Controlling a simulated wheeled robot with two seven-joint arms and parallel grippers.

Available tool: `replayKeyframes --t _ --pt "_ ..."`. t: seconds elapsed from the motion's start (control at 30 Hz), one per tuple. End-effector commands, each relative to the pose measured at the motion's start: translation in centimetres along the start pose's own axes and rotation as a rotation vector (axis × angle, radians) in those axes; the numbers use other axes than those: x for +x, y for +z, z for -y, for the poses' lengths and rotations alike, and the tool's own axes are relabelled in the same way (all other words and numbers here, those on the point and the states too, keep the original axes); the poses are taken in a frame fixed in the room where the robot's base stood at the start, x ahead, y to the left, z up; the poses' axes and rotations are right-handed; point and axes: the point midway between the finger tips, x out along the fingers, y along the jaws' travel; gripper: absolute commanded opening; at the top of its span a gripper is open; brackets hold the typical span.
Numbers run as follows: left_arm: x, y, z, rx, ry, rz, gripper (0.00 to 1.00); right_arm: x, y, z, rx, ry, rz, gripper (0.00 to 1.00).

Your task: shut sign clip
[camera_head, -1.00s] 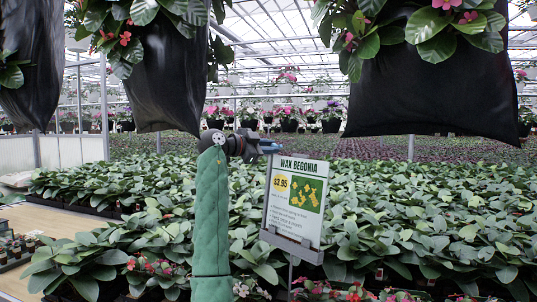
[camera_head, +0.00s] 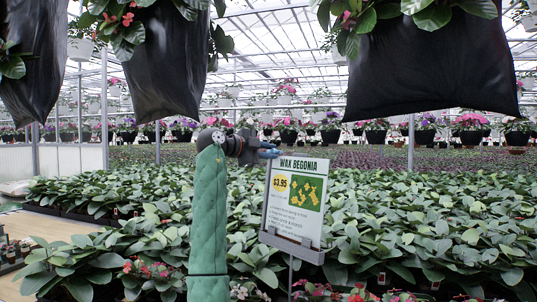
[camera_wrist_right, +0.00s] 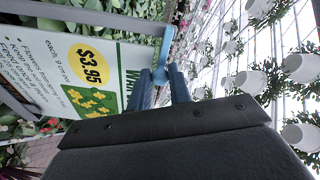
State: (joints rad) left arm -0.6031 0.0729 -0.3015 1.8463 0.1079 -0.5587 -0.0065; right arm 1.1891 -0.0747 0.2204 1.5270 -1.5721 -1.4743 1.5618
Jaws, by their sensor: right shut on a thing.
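A white price sign (camera_head: 297,200) headed "WAX BEGONIA" stands upright, slightly tilted, in a grey frame on a thin stake among the plants. It also shows sideways in the right wrist view (camera_wrist_right: 95,65). My right gripper (camera_head: 270,153) is at the sign's upper left corner. In the right wrist view its blue fingers (camera_wrist_right: 163,82) are close together on the light blue sign clip (camera_wrist_right: 148,52) at the sign's edge. The fingers hide part of the clip, so I cannot tell whether the clip is fully closed. My left gripper is not in view.
Dense leafy plants (camera_head: 430,215) surround the sign on a bench. Black hanging bags (camera_head: 430,75) with flowers hang above, left and right. A bare wooden surface (camera_head: 50,226) shows at the left. White hanging pots (camera_wrist_right: 302,67) show in the right wrist view.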

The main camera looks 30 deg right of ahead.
Motion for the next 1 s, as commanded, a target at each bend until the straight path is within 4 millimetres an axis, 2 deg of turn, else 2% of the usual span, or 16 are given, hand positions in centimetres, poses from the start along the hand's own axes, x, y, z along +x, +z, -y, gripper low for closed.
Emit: replayKeyframes --t 0.3,0.33,0.43,0.77,1.0 --pt "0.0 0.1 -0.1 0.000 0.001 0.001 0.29 0.0 0.1 -0.2 0.000 0.003 0.001 0.00" --pt "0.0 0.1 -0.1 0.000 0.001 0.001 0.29 0.0 0.1 -0.2 0.000 0.003 0.000 0.21" --pt "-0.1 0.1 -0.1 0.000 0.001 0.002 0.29 0.0 0.1 -0.2 0.000 0.003 0.000 0.41" --pt "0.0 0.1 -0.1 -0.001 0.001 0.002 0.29 -0.1 0.1 -0.1 0.000 0.001 0.001 0.41" --pt "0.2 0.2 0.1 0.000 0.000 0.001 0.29 -1.9 0.1 -0.1 0.001 0.000 0.002 0.41"
